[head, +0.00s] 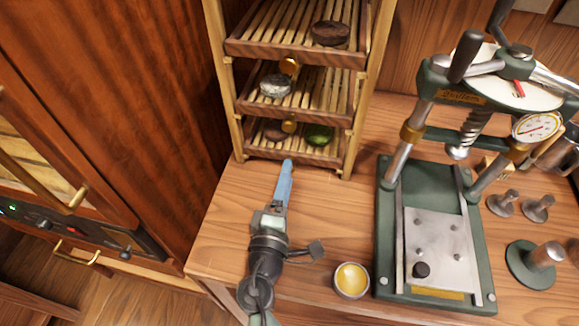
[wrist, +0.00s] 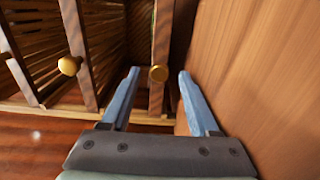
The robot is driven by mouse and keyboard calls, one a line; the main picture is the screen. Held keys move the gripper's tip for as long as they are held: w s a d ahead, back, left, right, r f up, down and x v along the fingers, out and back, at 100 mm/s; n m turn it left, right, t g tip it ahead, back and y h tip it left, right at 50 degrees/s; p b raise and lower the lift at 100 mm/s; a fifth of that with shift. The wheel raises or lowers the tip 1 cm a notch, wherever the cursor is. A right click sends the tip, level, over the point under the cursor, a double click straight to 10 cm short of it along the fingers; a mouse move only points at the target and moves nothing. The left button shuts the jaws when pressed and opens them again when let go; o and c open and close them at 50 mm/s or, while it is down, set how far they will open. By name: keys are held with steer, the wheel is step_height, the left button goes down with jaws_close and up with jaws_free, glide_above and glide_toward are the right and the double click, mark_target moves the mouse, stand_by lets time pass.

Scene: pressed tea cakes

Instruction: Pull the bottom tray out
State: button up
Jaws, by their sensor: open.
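The bottom tray (head: 318,158) sits in the wooden rack, its dark front rail low above the tabletop. A green cake (head: 319,135) and a dark cake (head: 274,133) lie on its slats. My gripper (head: 287,163) is in front of this tray, low over the table.
The middle tray (head: 330,114) holds a silvery cake (head: 275,86); the top tray (head: 340,56) holds a dark cake (head: 331,33). A green press (head: 385,230) stands at right. A small bowl (head: 351,281) sits beside my arm. A cabinet (head: 130,100) is at left. Table is bare before the rack.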

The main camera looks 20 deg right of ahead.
steer(key=shift+x, duration=1.6)
jaws_close()
